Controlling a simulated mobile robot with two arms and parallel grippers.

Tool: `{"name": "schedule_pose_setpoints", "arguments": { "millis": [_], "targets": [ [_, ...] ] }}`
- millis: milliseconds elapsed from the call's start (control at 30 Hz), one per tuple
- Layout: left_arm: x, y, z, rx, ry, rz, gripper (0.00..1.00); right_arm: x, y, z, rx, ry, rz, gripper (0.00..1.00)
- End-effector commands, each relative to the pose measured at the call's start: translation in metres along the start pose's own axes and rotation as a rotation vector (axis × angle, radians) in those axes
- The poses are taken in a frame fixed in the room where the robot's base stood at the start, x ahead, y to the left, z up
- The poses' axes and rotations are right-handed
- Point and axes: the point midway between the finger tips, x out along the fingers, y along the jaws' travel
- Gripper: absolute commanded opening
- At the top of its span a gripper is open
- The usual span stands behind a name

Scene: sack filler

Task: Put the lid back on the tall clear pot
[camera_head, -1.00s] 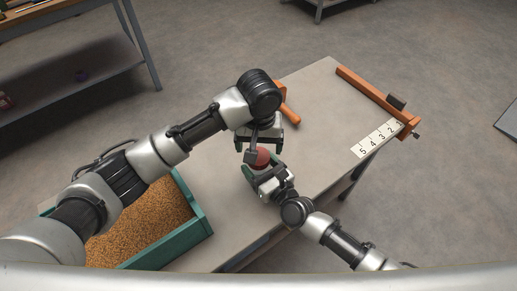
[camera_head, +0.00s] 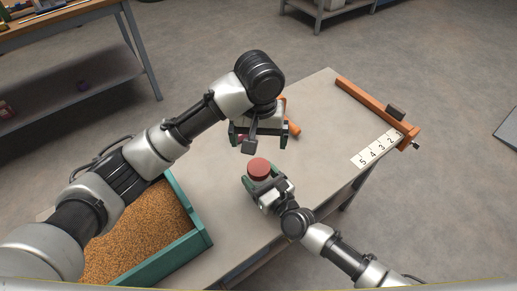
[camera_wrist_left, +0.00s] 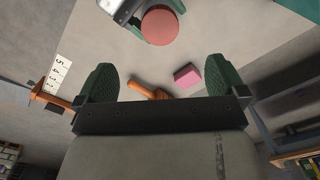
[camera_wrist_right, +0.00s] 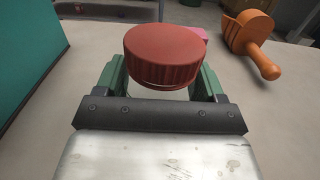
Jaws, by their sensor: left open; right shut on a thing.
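The red ribbed lid (camera_head: 259,168) sits on top of the pot between my right gripper's fingers. It shows large and roughly level in the right wrist view (camera_wrist_right: 165,58) and from above in the left wrist view (camera_wrist_left: 159,25). Only a thin clear strip of the pot (camera_wrist_right: 172,90) shows under the lid; the rest is hidden by the lid and my gripper. My right gripper (camera_head: 262,186) is shut on the pot near the table's front edge. My left gripper (camera_head: 259,137) is open and empty, above and beyond the lid, apart from it.
An orange scoop (camera_wrist_right: 254,38) and a pink block (camera_wrist_left: 187,76) lie on the table (camera_head: 318,160) beyond the pot. A green-walled bin (camera_head: 187,205) of grain stands at the left. An orange rail (camera_head: 372,104) and a numbered strip (camera_head: 376,148) are at the right. The table's middle right is clear.

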Motion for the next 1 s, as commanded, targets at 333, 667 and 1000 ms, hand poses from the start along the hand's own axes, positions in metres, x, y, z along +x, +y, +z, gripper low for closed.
{"name": "schedule_pose_setpoints", "arguments": {
  "millis": [333,667,1000],
  "targets": [
    [-0.052,-0.001,-0.001,0.0,0.003,-0.002,1.0,0.0,0.0,0.0,0.0,0.0,0.0,0.03],
    [-0.057,0.0,0.0,0.0,0.0,-0.001,1.0,0.0,0.0,0.0,0.0,0.0,0.0,0.03],
    [-0.056,0.0,0.0,0.0,0.0,-0.001,1.0,0.0,0.0,0.0,0.0,0.0,0.0,0.99]
  ]
}}
